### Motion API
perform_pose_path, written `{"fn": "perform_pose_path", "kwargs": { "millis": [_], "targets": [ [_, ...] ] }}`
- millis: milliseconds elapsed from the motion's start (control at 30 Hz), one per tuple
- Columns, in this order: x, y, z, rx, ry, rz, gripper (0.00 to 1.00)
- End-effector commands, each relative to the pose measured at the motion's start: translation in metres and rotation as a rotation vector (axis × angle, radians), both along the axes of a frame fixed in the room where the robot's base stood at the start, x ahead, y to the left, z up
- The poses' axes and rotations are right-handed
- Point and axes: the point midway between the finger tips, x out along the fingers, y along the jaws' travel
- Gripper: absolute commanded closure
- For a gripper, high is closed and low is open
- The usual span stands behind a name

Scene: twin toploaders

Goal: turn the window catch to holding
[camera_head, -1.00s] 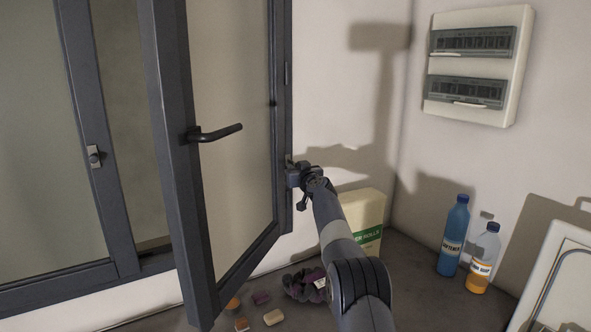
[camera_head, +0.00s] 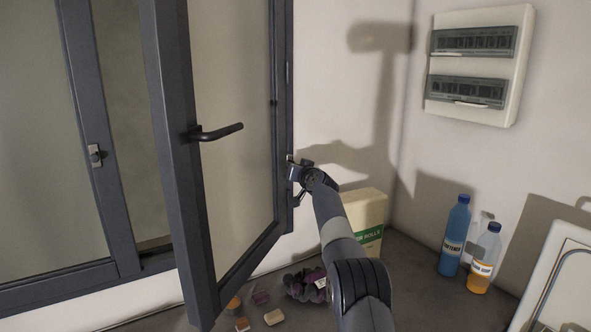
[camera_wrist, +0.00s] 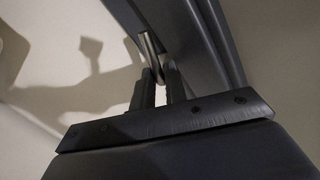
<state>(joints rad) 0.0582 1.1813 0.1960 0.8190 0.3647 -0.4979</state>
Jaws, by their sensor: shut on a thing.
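The window sash (camera_head: 183,170) stands swung open into the room, with a dark lever handle (camera_head: 217,132) on its near edge. My gripper (camera_head: 293,172) is at the frame edge (camera_head: 284,120) on the sash's far side, low down. In the wrist view my gripper (camera_wrist: 159,82) has its fingers closed on a small metal rod-like piece (camera_wrist: 149,48), which looks like the window catch, beside the dark frame (camera_wrist: 196,45). The fingers hide its lower end. I cannot tell the catch's setting.
On the counter stand a box (camera_head: 364,218), a blue bottle (camera_head: 455,236) and a clear bottle with orange liquid (camera_head: 484,258). A dark cloth (camera_head: 304,284) and several small blocks lie below the sash. A breaker panel (camera_head: 478,65) hangs on the right wall.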

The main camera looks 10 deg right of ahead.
Motion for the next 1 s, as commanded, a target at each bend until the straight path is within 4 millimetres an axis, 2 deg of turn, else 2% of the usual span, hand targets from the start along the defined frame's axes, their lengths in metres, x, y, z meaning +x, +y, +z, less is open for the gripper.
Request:
{"fn": "perform_pose_path", "kwargs": {
  "millis": [500, 1000],
  "targets": [
    [-0.0008, -0.0002, 0.0024, 0.349, 0.143, -0.004, 1.0],
    [-0.0013, 0.0005, 0.0019, 0.448, 0.187, -0.004, 1.0]
  ]
}}
